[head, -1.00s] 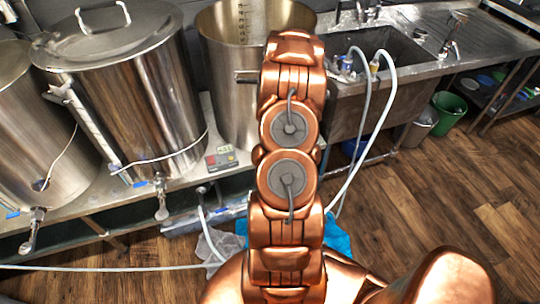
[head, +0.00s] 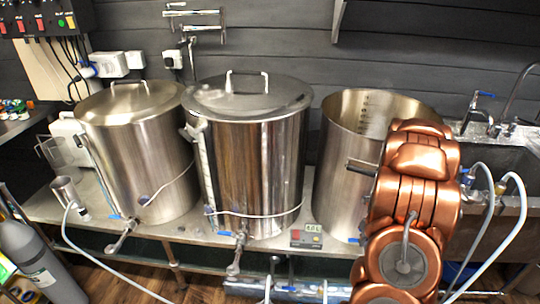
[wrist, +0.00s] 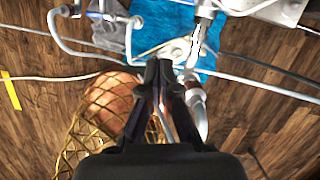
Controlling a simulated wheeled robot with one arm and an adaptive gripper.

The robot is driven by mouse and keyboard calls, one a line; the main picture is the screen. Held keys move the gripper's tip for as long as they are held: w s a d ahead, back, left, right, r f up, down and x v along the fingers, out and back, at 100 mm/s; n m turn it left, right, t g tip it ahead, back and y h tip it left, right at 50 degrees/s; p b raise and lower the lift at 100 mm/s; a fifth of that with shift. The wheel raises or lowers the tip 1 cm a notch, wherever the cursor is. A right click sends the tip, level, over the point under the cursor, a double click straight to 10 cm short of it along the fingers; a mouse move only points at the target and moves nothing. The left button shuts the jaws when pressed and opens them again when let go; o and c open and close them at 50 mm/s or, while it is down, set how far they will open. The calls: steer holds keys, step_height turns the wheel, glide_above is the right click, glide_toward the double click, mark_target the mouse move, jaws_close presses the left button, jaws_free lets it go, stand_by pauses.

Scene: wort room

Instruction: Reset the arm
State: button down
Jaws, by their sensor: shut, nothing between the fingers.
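My copper-coloured arm (head: 405,215) rises at the lower right of the head view, in front of the open steel pot; its gripper end is out of that view. In the wrist view my gripper (wrist: 163,68) shows as two black fingers brought together at the tips. It points down over the floor with nothing held. Just beyond the tips are white pipes or hoses and a blue sheet (wrist: 165,18).
Three steel pots, two lidded (head: 137,150) (head: 252,165) and one open (head: 345,150), stand on a steel bench (head: 285,235). A sink (head: 507,165) is at right, a grey cylinder (head: 35,262) at lower left. A golden mesh (wrist: 82,130) and hoses (wrist: 250,82) lie near my gripper.

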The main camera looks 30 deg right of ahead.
steer(key=w+a+r+n+y, duration=0.1)
steer(key=w+a+r+n, duration=0.2)
steer(key=a+r+n, duration=0.5)
steer(key=w+a+r+n+y, duration=0.1)
steer(key=w+a+r+n, duration=0.3)
steer(key=a, duration=0.7)
steer(key=s+a+r+n+g+y, duration=0.1)
steer(key=s+a+r+n, duration=0.25)
steer(key=a+n, duration=0.3)
steer(key=s+a+r+n+g, duration=0.1)
steer(key=s+a+r+n, duration=0.3)
steer(key=a, duration=0.3)
steer(key=s+a+r+n+g+h, duration=0.1)
steer(key=s+a+r+n, duration=0.2)
steer(key=s+n, duration=0.5)
steer(key=s+a+r+n+g+h, duration=0.1)
steer(key=s+a+r+n, duration=0.2)
steer(key=s+a+n, duration=0.2)
steer(key=s+n, duration=0.3)
steer(key=n, duration=0.2)
steer(key=shift+s, duration=0.2)
